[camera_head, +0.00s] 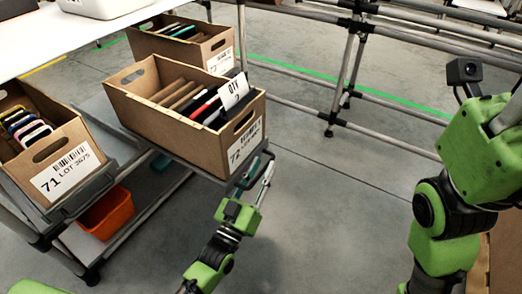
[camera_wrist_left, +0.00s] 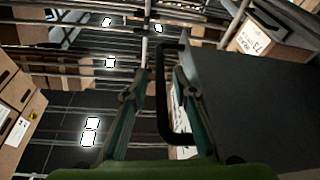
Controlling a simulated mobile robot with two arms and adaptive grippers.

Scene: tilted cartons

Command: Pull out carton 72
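Carton 72 (camera_head: 187,117) is an open brown cardboard box in the middle of the head view. It sits on a tilted grey shelf tray and holds dark, brown and red flat items and a white tag. Its label and hand hole face right. My left gripper (camera_head: 260,169) is just below the label end, by the tray's front edge. In the left wrist view its two teal fingers (camera_wrist_left: 158,80) are apart, with a black U-shaped handle (camera_wrist_left: 163,100) between them, beside a dark flat panel (camera_wrist_left: 250,110). Contact cannot be told. My right gripper is out of view.
Carton 71 (camera_head: 62,160) stands tilted at the left, above an orange bin (camera_head: 107,214). Another carton (camera_head: 190,48) stands behind carton 72. A white table edge (camera_head: 60,35) is at upper left. Open grey floor (camera_head: 320,200) lies right of my left gripper, with metal rails (camera_head: 345,70) behind.

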